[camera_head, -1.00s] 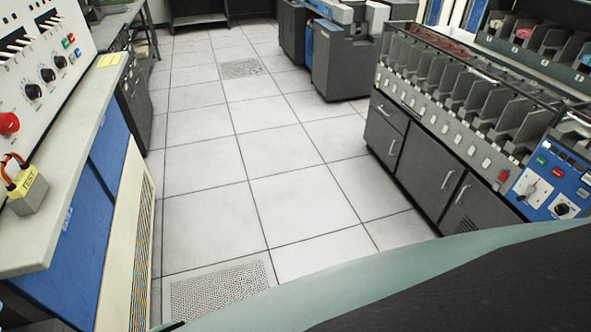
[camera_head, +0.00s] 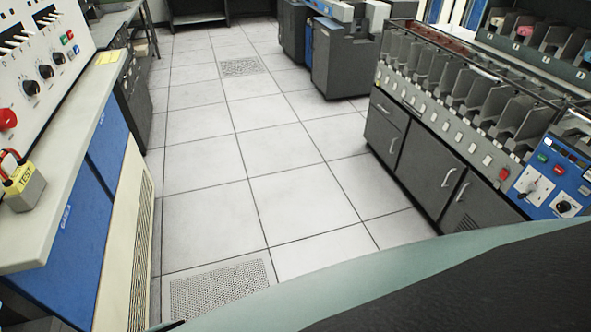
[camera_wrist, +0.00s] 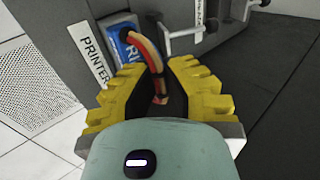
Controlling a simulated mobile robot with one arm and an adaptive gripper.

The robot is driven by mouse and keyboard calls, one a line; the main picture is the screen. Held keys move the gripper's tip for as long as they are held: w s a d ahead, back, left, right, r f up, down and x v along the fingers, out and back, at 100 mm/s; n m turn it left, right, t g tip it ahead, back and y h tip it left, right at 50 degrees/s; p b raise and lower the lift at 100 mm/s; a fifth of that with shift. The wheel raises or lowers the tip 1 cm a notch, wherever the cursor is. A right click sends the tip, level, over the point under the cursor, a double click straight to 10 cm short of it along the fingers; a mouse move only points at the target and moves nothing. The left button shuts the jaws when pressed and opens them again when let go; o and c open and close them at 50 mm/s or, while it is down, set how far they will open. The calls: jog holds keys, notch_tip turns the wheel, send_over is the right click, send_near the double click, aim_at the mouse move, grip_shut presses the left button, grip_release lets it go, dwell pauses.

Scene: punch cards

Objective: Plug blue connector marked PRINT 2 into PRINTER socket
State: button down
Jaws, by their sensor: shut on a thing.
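In the wrist view, my gripper (camera_wrist: 158,78) has yellow, jagged fingers closed around the corded end of the blue connector (camera_wrist: 124,45). Its blue face carries white lettering, partly cut off, that starts with "PR". A red and yellow cable (camera_wrist: 153,52) arcs from it down between the fingers. A white PRINTER label (camera_wrist: 90,50) is on the grey panel just left of the connector. The socket opening is hidden, so I cannot tell how far the connector sits in it. The head view does not show my gripper.
A grey metal handle (camera_wrist: 192,31) sticks out right of the connector. In the head view, the left console (camera_head: 50,200) bears a TEST-marked box (camera_head: 22,190). A grey sorter cabinet (camera_head: 430,170) stands at right. The tiled floor (camera_head: 250,150) between is clear.

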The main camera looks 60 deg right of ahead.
jog(key=shift+f+b, duration=0.6)
jog(key=shift+b, duration=0.05)
dwell(0.4)
jog(key=c, duration=1)
grip_release()
jog(key=shift+c, duration=0.2)
jog(key=shift+r, duration=0.15)
